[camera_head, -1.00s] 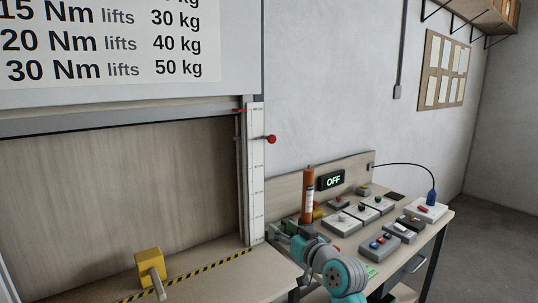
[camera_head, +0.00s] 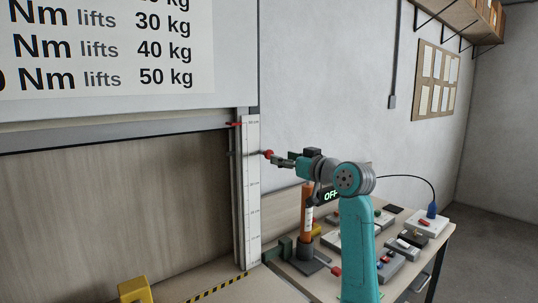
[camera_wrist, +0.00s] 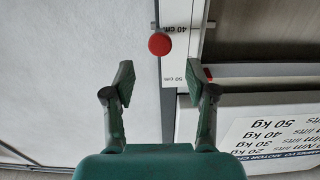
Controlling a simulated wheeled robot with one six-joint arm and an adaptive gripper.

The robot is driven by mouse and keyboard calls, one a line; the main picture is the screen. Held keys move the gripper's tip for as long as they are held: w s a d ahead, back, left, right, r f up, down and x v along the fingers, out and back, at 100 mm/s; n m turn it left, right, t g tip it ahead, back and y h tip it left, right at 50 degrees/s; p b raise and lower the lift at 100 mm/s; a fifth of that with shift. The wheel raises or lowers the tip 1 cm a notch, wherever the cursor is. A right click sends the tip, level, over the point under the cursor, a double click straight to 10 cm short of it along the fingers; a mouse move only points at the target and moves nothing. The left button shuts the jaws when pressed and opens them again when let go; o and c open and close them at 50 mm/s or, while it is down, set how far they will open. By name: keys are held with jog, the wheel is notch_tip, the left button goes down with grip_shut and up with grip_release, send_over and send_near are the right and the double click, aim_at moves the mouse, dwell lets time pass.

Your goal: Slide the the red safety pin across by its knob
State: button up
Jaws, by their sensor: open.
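The red safety pin's round knob (camera_head: 268,154) sticks out to the right of the white scale post (camera_head: 252,195), on a thin grey rod. In the wrist view the red knob (camera_wrist: 160,44) lies beyond the fingertips, roughly centred between them, near the 40 cm mark. My gripper (camera_head: 278,159) is raised at knob height, just to its right, with its fingers pointing at it. In the wrist view my gripper (camera_wrist: 160,78) is open and empty, with the fingers wide apart. The knob seems just outside the jaws; the exact gap is hard to tell.
A red pointer (camera_head: 234,123) sits higher on the post. The shutter opening lies left of it. Below my arm, the workbench holds an orange cylinder (camera_head: 306,212), an OFF display (camera_head: 330,196) and several control boxes. The wall behind the knob is clear.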

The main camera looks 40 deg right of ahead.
aim_at(269, 153)
jog(key=w, duration=0.7)
jog(key=shift+w+a, duration=0.15)
jog(key=shift+w, duration=0.1)
grip_shut()
